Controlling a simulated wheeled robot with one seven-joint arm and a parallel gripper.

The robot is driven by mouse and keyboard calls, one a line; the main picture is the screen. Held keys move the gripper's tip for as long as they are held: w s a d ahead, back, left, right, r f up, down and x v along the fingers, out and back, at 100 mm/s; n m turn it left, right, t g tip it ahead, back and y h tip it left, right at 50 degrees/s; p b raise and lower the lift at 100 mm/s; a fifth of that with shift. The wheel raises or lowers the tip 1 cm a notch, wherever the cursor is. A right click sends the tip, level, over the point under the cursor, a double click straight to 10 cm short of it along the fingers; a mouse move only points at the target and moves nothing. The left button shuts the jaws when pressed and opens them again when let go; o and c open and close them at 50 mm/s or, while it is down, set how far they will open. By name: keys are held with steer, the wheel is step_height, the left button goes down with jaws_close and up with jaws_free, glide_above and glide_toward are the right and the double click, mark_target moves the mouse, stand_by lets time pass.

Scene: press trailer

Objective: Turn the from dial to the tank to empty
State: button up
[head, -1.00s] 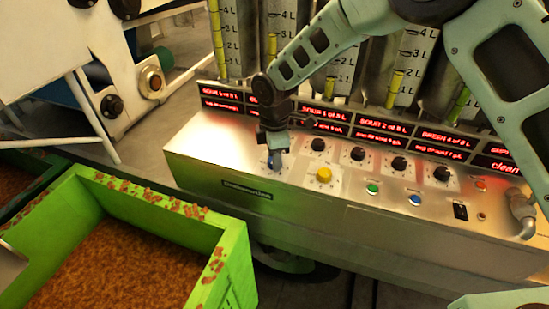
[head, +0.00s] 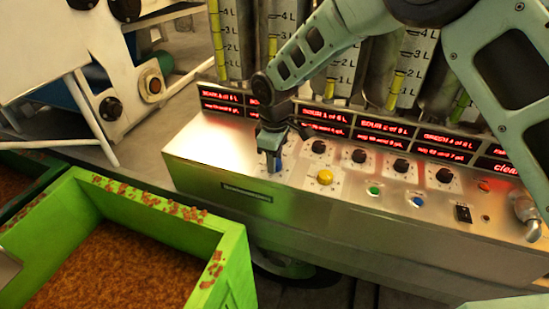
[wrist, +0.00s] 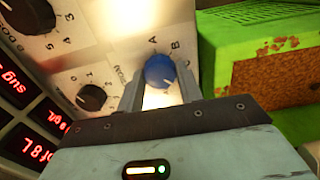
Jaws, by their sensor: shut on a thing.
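The blue dial (wrist: 159,71) shows in the wrist view between the two fingers of my gripper (wrist: 160,88). My gripper is shut on it. A short white pointer mark on the dial faces its lower right. The letters A and B are printed around the dial, with further marks beside them. In the head view my gripper (head: 271,155) is down at the panel's left part and mostly hides the dial. Tall tanks (head: 232,40) with litre scales stand behind. Red displays (head: 390,130) below them have small text, partly readable, with "clean" at the far right.
The metal panel (head: 215,150) also carries several black knobs (head: 359,156), a yellow button (head: 325,177), a green button (head: 373,190), a blue button (head: 417,202) and a black switch (head: 463,213). A green crate (head: 235,250) of brown pulp stands at the front left.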

steer(key=shift+w+r, duration=0.1)
steer(key=o, duration=1)
step_height(320, 180, up, 17)
steer(key=b, duration=0.2)
steer(key=shift+r, duration=0.15)
steer(key=s+d+f+m, duration=0.1)
steer(key=s+d, duration=0.3)
steer(key=s, duration=0.6)
steer(key=s+d+f+m, duration=0.1)
steer(key=s+d+m, duration=0.2)
steer(key=s, duration=0.7)
steer(key=s+d+f+m, duration=0.1)
steer(key=s+d+m, duration=0.1)
steer(key=s+d, duration=0.5)
steer(key=s, duration=0.4)
steer(key=shift+f+y, duration=0.3)
steer(key=shift+f, duration=0.05)
